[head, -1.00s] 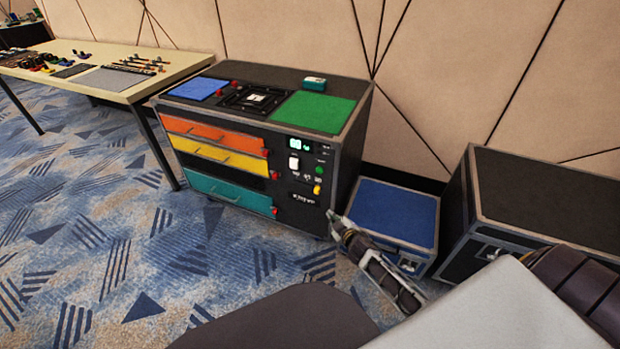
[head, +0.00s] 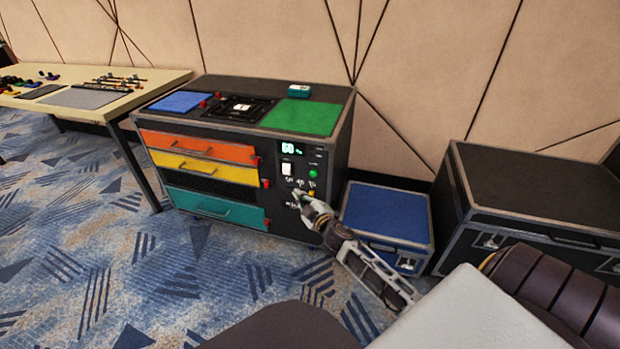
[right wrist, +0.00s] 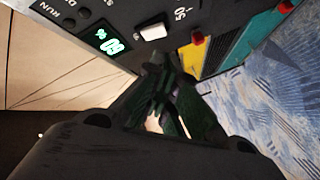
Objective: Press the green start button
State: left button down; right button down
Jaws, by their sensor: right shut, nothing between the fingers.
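The green start button (head: 313,173) is a small round button on the black control panel at the right of the cabinet's front, below and right of a lit display (head: 288,148). My right gripper (head: 299,194) is shut and empty, its tips in front of the panel, just below and left of the button in the head view. I cannot tell whether the tips touch the panel. In the right wrist view the shut fingers (right wrist: 166,82) point at the panel near a white switch (right wrist: 152,32); the green button is not visible there. My left gripper is not in view.
Orange (head: 200,147), yellow and teal drawers fill the cabinet's left front. A blue-topped case (head: 385,213) and a larger dark case (head: 540,190) stand to the right. A table (head: 120,108) stands at left.

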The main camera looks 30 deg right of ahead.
aim_at(313, 174)
jog(key=shift+w+d, duration=0.1)
dwell(0.3)
